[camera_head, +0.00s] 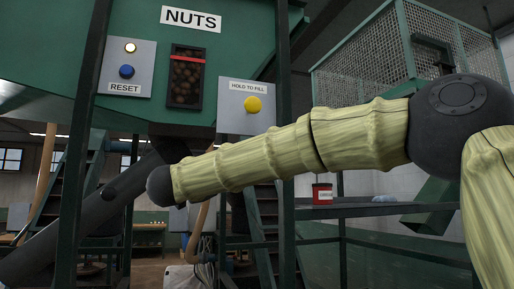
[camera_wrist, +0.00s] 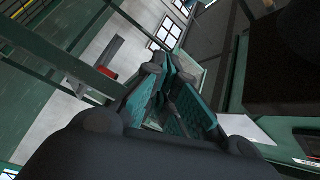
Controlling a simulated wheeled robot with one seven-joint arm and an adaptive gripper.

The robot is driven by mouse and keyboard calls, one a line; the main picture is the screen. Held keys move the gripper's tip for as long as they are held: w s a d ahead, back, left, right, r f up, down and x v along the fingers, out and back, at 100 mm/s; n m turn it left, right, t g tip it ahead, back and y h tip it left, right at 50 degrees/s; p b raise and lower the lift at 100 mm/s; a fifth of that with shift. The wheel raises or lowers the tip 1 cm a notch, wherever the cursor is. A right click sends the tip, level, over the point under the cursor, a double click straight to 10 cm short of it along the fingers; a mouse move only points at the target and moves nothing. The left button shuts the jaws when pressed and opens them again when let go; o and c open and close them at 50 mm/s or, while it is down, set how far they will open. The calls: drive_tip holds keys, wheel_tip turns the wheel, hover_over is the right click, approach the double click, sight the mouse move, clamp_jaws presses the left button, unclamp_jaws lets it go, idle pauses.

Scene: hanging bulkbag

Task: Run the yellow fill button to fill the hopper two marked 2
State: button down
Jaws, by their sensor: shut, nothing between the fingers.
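The round yellow button (camera_head: 253,104) sits on a grey panel (camera_head: 232,121) labelled "HOLD TO FILL" in the head view. The panel is on the front of a green hopper (camera_head: 240,35) with a "NUTS" sign; no mark 2 shows on it. A sight window (camera_head: 186,80) shows brown nuts up to about a red line near its top. My gripper (camera_wrist: 172,78) shows in the wrist view with its teal-padded fingers shut and empty.
A blue button (camera_head: 127,71) labelled "RESET" with a pale lamp (camera_head: 130,47) is left of the window. Green posts (camera_head: 285,150) stand before the hopper. A mesh cage (camera_head: 365,65) is at right.

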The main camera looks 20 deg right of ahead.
drive_tip(key=s+d+r+m+g, duration=0.1)
drive_tip(key=s+r+m, duration=0.2)
drive_tip(key=s+r, duration=0.6)
drive_tip(key=s+d+r+m+g, duration=0.1)
drive_tip(key=s+r+m, duration=0.1)
drive_tip(key=s+r, duration=0.6)
wheel_tip(320, 180, up, 6)
drive_tip(key=shift+s+r+m+h, duration=0.2)
drive_tip(key=shift+s+m+h, duration=0.15)
drive_tip(key=shift+m+h, duration=0.05)
drive_tip(key=p, duration=0.5)
approach(257, 100)
drive_tip(key=w+d+f, duration=0.1)
drive_tip(key=w+d, duration=0.1)
drive_tip(key=d, duration=0.4)
drive_tip(key=shift+w+a+f+p, duration=0.2)
drive_tip(key=shift+w+a+p, duration=0.15)
drive_tip(key=shift+w, duration=0.25)
drive_tip(key=shift+w+d, duration=0.1)
drive_tip(key=shift+d, duration=0.05)
